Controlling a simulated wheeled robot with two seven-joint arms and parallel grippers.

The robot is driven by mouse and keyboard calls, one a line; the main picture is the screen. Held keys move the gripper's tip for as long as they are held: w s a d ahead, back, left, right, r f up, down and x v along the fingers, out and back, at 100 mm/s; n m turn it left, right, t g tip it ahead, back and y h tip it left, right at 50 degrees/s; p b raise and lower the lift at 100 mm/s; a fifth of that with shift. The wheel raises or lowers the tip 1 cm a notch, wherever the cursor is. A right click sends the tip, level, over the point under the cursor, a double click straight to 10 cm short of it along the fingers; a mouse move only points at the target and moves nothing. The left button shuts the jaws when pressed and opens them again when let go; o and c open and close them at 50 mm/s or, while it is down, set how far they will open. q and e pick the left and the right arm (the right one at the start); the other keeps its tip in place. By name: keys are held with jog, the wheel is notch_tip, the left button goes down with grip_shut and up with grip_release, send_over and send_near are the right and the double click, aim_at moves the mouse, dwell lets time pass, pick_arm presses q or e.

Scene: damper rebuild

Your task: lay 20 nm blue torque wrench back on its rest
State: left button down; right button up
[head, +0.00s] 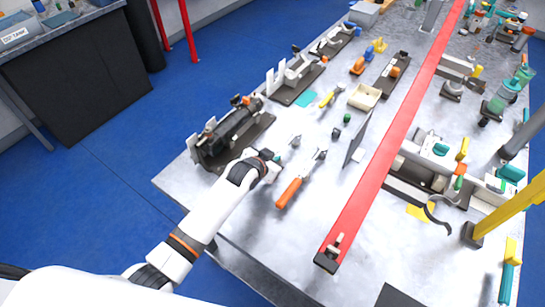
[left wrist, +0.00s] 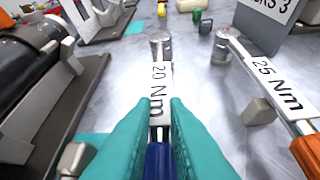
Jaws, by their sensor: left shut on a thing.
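My left gripper (head: 277,158) reaches in over the near left part of the table in the head view. In the left wrist view its teal fingers (left wrist: 160,120) are shut on the 20 Nm torque wrench (left wrist: 160,85), around the bar just ahead of its blue handle (left wrist: 158,160). The wrench points away from me, with its round metal head at the far end. The fingers hide part of the bar, and I cannot tell whether the wrench touches a rest. My right gripper is not in view.
The orange-handled 25 Nm wrench (left wrist: 268,80) lies close on the right, by a grey block (left wrist: 258,111); its handle (head: 288,192) shows in the head view. A black damper on a dark stand (head: 225,135) is close on the left. A red beam (head: 385,150) crosses the table.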

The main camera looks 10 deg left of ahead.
pick_arm(q)
jog(key=shift+f, duration=0.15)
jog(key=c, duration=1.4)
grip_release()
jog(key=shift+o, duration=0.2)
jog(key=shift+s+f, duration=0.1)
jog(key=shift+f, duration=0.05)
jog(key=b+v, duration=0.1)
jog(key=v, duration=1.1)
jog(key=shift+b, duration=0.35)
